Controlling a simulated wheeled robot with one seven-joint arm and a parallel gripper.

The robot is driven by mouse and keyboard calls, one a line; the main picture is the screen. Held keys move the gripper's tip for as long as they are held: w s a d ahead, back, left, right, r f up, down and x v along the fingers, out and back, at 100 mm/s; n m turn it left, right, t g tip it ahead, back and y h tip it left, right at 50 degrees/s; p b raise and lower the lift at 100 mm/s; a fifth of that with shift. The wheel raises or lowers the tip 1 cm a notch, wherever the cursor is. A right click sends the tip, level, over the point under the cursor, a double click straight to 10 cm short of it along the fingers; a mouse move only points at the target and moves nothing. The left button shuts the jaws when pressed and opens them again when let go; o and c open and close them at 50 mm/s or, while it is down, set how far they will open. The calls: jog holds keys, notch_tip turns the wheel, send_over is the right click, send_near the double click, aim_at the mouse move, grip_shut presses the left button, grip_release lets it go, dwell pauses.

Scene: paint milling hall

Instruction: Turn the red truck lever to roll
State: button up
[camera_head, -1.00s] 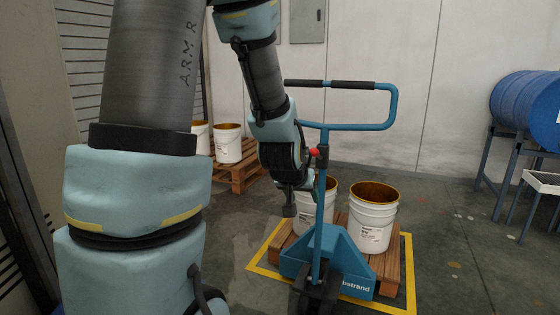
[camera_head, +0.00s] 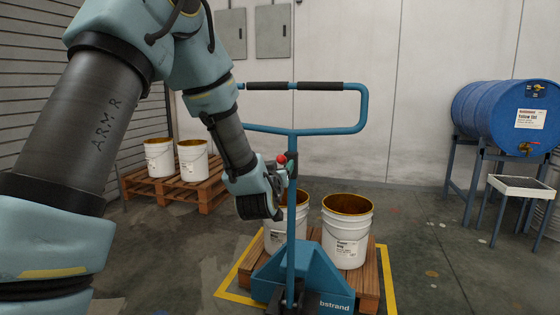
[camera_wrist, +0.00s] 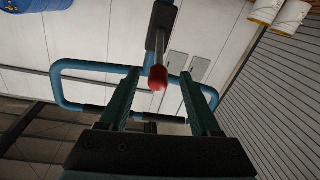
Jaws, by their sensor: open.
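The blue pallet truck (camera_head: 303,279) stands with its upright post and loop handle (camera_head: 364,110) facing me. The red knob of its lever (camera_head: 281,159) sits on a dark bracket at the post, below the handle. In the wrist view the red knob (camera_wrist: 158,78) is on a grey rod from a dark mount, pointing towards my gripper. My gripper (camera_wrist: 160,76) is open, with one finger on each side of the knob in that view. I see no clear contact. In the head view my gripper (camera_head: 280,182) is beside the post, just below the knob, partly hidden by my wrist.
Two white buckets (camera_head: 347,238) stand on the wooden pallet (camera_head: 368,284) behind the truck, inside a yellow floor outline. Another pallet (camera_head: 207,190) with buckets is at the left. A blue drum (camera_head: 506,112) on a stand is at the right. Floor between them is clear.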

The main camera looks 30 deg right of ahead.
jog(key=shift+p+x, duration=0.4)
jog(key=shift+x, duration=2.3)
jog(key=shift+c, duration=0.4)
grip_shut()
